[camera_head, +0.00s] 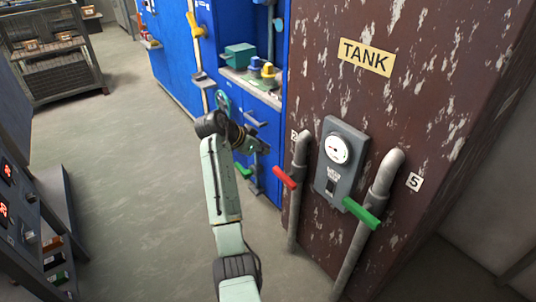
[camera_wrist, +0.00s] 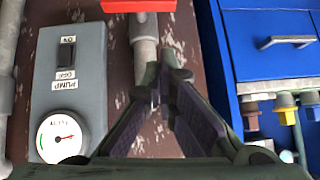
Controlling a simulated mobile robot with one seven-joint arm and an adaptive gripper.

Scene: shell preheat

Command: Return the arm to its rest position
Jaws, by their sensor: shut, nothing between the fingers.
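My gripper (camera_wrist: 168,68) is shut and empty in the wrist view, its fingers together in front of the brown tank wall and a grey pipe. In the head view my arm (camera_head: 221,185) reaches up from the bottom and bends at the top. The wrist end (camera_head: 250,143) is left of the tank (camera_head: 400,90), in front of the blue cabinet. The fingertips are hard to make out there. The red handle (camera_head: 284,178) on the left pipe is below and right of the wrist end; it also shows at the top of the wrist view (camera_wrist: 138,5).
A grey panel (camera_head: 341,160) with a dial and switch is on the tank, beside a green handle (camera_head: 361,212). Blue cabinets (camera_head: 180,45) with a shelf of coloured items stand behind. A dark console (camera_head: 25,215) is at left. The floor (camera_head: 120,150) between is clear.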

